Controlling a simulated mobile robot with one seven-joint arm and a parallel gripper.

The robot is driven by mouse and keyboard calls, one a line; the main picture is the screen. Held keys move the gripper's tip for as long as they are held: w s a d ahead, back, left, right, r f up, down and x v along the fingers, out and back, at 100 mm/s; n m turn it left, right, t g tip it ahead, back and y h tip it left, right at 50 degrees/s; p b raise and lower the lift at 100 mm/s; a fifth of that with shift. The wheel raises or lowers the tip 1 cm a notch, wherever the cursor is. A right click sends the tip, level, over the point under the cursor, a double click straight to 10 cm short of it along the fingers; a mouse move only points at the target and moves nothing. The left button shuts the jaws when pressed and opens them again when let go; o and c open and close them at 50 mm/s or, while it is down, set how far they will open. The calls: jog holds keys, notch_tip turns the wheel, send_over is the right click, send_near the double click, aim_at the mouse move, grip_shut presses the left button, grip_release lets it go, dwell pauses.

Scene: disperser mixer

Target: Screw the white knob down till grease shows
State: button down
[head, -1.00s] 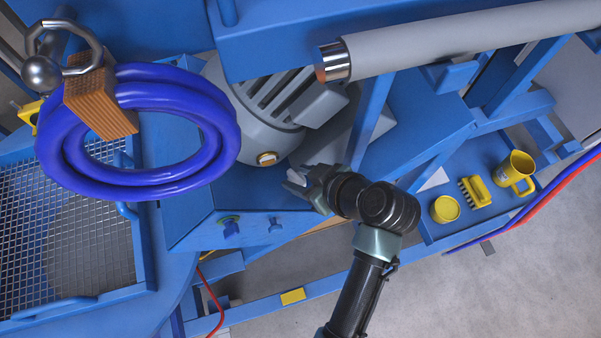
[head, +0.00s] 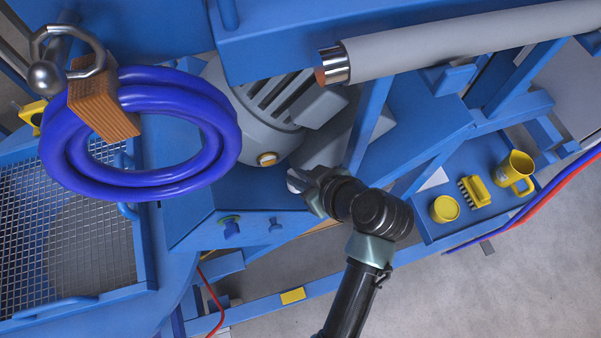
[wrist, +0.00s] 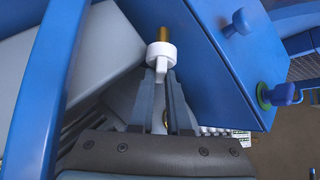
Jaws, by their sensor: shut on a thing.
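The white knob (wrist: 160,57) shows in the wrist view as a round white collar with a narrower white tab below it. A brass-coloured stem (wrist: 163,33) shows just above the collar. My gripper (wrist: 161,78) is shut on the knob's tab, one finger on each side. In the head view, my gripper (head: 303,182) is at the blue panel's right end, below the grey motor (head: 268,112). Only a small pale bit of the knob (head: 293,180) shows there; my fingers hide most of it. I see no grease at the knob.
Two blue knobs (head: 231,229) are on the blue panel left of my gripper. A blue hose coil (head: 225,130) hangs at the upper left. A blue tray (head: 455,225) on the right holds a yellow mug (head: 515,172), a brush (head: 476,191) and a yellow tin (head: 445,209).

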jog(key=m+h+p, duration=0.1)
jog(key=m+t+h, duration=0.1)
jog(key=m, duration=0.1)
jog(key=shift+s+a+r+p, duration=0.1)
jog(key=shift+a+r+p, duration=0.1)
jog(key=shift+p, duration=0.2)
jog(key=shift+m+t+h+p, duration=0.4)
jog(key=shift+m+h+p, duration=0.2)
jog(key=shift+m+h, duration=0.3)
jog(key=shift+f+m, duration=0.1)
jog(key=shift+m, duration=0.2)
jog(key=c, duration=0.9)
grip_release()
jog(key=b+v, duration=0.1)
jog(key=v, duration=1.2)
jog(key=shift+f, duration=0.1)
jog(key=shift+s, duration=0.1)
